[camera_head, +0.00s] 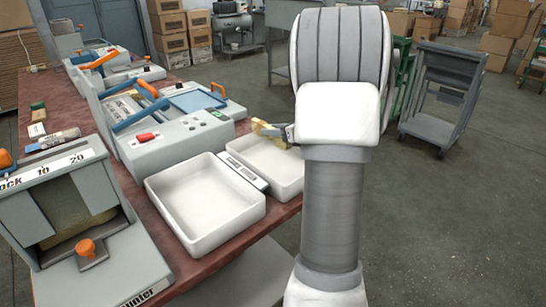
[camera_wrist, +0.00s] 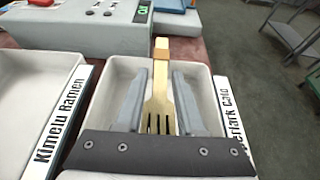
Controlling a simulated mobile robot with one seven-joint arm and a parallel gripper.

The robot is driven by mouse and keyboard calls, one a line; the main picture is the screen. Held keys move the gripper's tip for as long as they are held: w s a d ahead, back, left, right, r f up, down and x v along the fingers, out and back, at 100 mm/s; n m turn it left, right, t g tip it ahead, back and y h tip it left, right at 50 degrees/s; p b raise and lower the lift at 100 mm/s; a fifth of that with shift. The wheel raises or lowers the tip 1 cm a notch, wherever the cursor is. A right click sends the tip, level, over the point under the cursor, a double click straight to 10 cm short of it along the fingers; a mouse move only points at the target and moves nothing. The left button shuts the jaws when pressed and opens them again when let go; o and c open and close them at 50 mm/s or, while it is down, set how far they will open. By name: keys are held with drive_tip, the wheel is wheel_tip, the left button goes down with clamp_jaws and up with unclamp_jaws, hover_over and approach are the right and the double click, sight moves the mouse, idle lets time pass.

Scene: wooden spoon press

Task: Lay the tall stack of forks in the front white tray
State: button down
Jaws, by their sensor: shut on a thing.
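My gripper (camera_head: 285,131) is shut on a stack of pale wooden forks (camera_head: 266,129). In the wrist view the fork stack (camera_wrist: 158,112) lies between my two grey fingers (camera_wrist: 160,82), tines toward me, an orange band around its handle. The forks are over the right-hand white tray (camera_head: 290,188), which also shows in the wrist view (camera_wrist: 118,70); their height above its floor is hard to tell. The other white tray (camera_head: 205,200), nearer the head camera, looks empty; its edge shows at left in the wrist view (camera_wrist: 30,75).
A "Kimelu Ramen" label (camera_wrist: 60,118) stands between the trays, and another label (camera_wrist: 232,125) is right of the right-hand tray. A grey machine (camera_head: 175,138) stands behind the trays. A grey counter machine (camera_head: 85,235) is at lower left. Open floor lies right.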

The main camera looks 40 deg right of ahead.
sight(273, 162)
wheel_tip(273, 162, down, 7)
drive_tip(key=shift+b, duration=1.05)
drive_tip(key=shift+f, duration=0.2)
drive_tip(key=c, duration=0.5)
unclamp_jaws()
drive_tip(key=shift+r, duration=0.1)
drive_tip(key=shift+s+r, duration=0.1)
drive_tip(key=shift+r, duration=0.1)
drive_tip(key=p+v, duration=0.2)
drive_tip(key=v, duration=1)
drive_tip(key=shift+a+f+p, duration=0.1)
drive_tip(key=shift+p, duration=0.2)
